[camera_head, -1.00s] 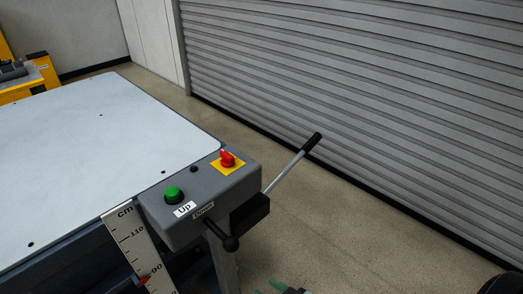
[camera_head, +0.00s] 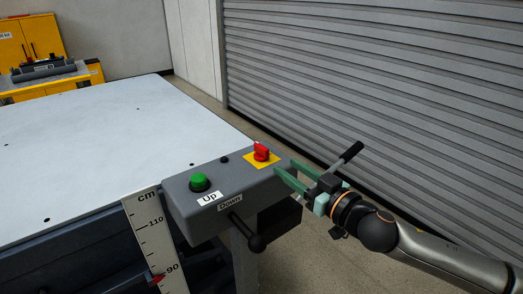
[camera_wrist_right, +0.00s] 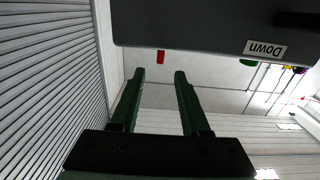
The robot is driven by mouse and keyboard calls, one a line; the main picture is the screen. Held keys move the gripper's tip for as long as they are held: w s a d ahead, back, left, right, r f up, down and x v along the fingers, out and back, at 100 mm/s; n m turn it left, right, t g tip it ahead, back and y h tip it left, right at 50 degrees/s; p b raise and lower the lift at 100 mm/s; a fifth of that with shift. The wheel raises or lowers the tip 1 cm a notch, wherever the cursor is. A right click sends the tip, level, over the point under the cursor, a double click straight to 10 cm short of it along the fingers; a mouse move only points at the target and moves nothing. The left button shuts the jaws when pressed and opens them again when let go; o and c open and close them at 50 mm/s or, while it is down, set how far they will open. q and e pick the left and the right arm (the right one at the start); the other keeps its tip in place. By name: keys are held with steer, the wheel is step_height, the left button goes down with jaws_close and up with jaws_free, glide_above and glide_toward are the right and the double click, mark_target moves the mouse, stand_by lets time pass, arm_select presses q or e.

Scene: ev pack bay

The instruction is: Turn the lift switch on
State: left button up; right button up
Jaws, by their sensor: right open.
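The red rotary switch (camera_head: 261,152) sits on a yellow plate at the far right end of the grey control box (camera_head: 225,180). In the right wrist view the red knob (camera_wrist_right: 160,57) shows just past the box edge, between the fingertips in the picture. My right gripper (camera_head: 285,167) is open and empty, its two green fingers pointing at the box end beside the switch. It appears apart from the knob; contact with the box cannot be told. The fingers (camera_wrist_right: 160,73) also show in the wrist view. My left gripper is not in view.
A green button (camera_head: 199,182) marked Up and a black-knobbed Down lever (camera_head: 256,242) are on the box. The lift table (camera_head: 100,130) is bare. A cm scale (camera_head: 153,235) stands in front.

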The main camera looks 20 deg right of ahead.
mark_target(268, 154)
steer(key=p+x, duration=0.1)
steer(key=x, duration=1)
steer(key=shift+f, duration=0.1)
steer(key=shift+c, duration=0.3)
jaws_close()
